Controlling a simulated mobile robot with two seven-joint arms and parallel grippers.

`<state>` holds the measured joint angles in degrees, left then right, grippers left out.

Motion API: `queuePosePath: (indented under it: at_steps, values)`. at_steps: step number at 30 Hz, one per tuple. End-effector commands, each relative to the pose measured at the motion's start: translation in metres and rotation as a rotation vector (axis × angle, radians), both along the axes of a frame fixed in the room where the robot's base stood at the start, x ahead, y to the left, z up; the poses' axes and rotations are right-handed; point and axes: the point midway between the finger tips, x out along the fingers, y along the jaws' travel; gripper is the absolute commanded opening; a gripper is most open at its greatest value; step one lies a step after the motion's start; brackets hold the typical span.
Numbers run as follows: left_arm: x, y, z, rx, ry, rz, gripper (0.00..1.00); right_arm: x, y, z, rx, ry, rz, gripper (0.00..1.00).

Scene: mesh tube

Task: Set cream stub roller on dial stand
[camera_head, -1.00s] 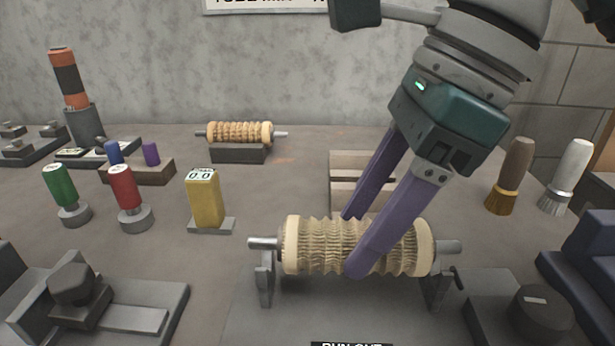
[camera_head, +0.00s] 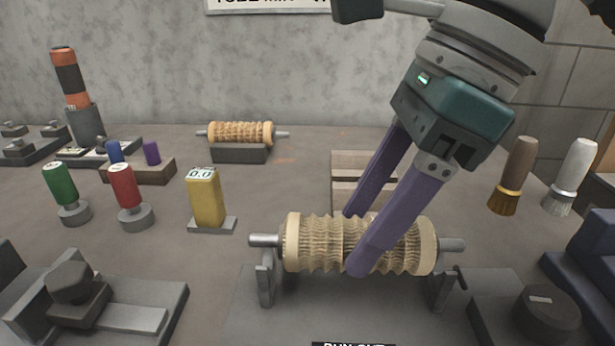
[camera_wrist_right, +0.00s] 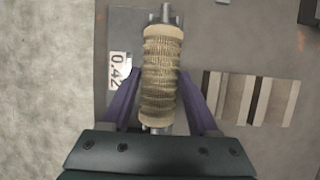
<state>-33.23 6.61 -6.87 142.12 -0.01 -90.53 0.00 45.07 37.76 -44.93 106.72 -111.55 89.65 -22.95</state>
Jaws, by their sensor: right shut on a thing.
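The cream stub roller (camera_head: 310,243) has a ridged, pleated body, pale end rings and a grey shaft. It lies level across the two upright brackets of a grey stand (camera_head: 265,285) labelled RUN OUT at the front centre. I cannot tell whether its shaft bears fully on the brackets. My right gripper (camera_head: 354,240) is shut on the roller's middle, one purple finger in front and one behind. In the right wrist view the roller (camera_wrist_right: 160,75) lies between the two fingers, beside a 0.42 readout (camera_wrist_right: 119,70). My left gripper is not in view.
A similar tan roller (camera_head: 240,133) rests on a dark cradle at the back. A yellow 0.0 block (camera_head: 206,198), red (camera_head: 124,187) and green (camera_head: 60,185) handles stand left. A striped wooden block (camera_head: 350,166) lies behind my gripper. Two brushes (camera_head: 514,175) stand right.

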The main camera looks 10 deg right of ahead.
Motion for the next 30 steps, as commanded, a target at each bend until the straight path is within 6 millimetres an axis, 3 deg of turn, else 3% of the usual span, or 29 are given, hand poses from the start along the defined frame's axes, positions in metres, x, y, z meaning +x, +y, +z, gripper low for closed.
queuePosePath:
  at_steps: [30]
  values:
    - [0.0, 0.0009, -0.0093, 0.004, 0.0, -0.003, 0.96, 0.0002, 0.0002, -0.0082, 0.002, -0.002, 0.001, 0.0]
